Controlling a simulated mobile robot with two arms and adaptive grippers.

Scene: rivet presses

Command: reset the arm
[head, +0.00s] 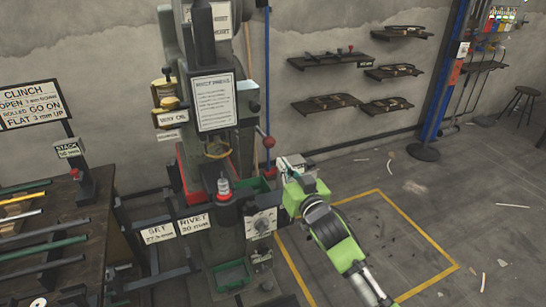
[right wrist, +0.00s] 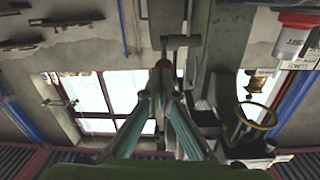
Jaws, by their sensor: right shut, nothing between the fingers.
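My right arm comes in at the lower right of the head view. Its green wrist ends in my right gripper (head: 290,165), just right of the rivet press (head: 215,110). The gripper sits a little below and right of the red ball (head: 268,142) on the press's lever. In the right wrist view my right gripper (right wrist: 163,90) shows two teal fingers that lean together at their tips, with nothing held. My left gripper is in neither view.
A bench (head: 85,245) with several coloured rods stands at the left, by a CLINCH sign (head: 30,105). Yellow floor lines (head: 425,235) frame an area under my arm. A blue post (head: 447,75) and wall shelves (head: 325,103) stand behind. Open floor lies to the right.

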